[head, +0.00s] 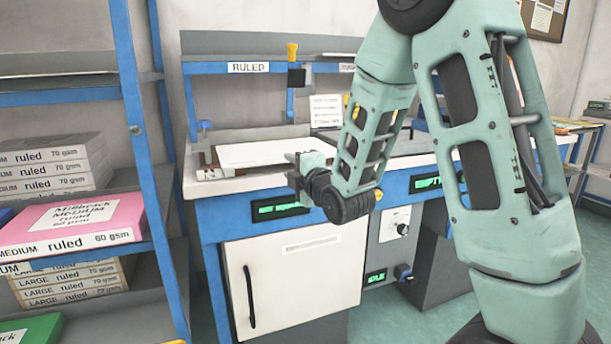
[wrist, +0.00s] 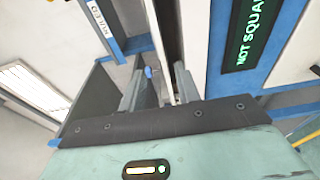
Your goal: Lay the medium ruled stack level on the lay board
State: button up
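A white paper stack (head: 262,153) lies flat-looking on the left part of the blue bench, above a thin brownish board edge (head: 208,174) that appears to be the lay board. Whether the stack is fully level or rests on the board all along cannot be told. My gripper (head: 298,160) is at the stack's right front end in the head view; contact there is unclear. In the wrist view its two fingers (wrist: 158,88) stand apart, with a gap and a small blue knob visible between them. A white edge runs up just beyond the fingers.
A green display (head: 281,209) on the bench front reads NOT SQUARE; it also shows in the wrist view (wrist: 250,35). A blue rack (head: 140,130) at left holds labelled ruled packs, including a pink medium pack (head: 75,218). A RULED shelf (head: 249,68) stands behind the bench.

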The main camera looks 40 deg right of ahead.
jog(key=s+b, duration=0.6)
jog(key=b, duration=0.6)
jog(key=shift+s+a, duration=0.15)
jog(key=shift+a, duration=0.25)
jog(key=s+a+f+m+g+y, duration=0.2)
jog(key=s+a+f+g, duration=0.15)
jog(key=a+f, duration=0.45)
jog(key=s+a+f+m+g+y, duration=0.25)
jog(key=a+f+g, duration=0.35)
jog(key=a, duration=0.4)
jog(key=s+a+f+m+g+h, duration=0.15)
jog(key=s+a+f+g, duration=0.3)
jog(key=s, duration=0.65)
jog(key=s+a+f+m+g, duration=0.3)
jog(key=s+a+f+g, duration=0.15)
jog(key=s, duration=0.65)
notch_tip(320, 180, up, 35)
jog(key=d+p, duration=0.1)
jog(key=p, duration=3.4)
jog(key=shift+w+r+t, duration=0.15)
jog(key=shift+w+t, duration=0.15)
jog(key=shift+t, duration=0.05)
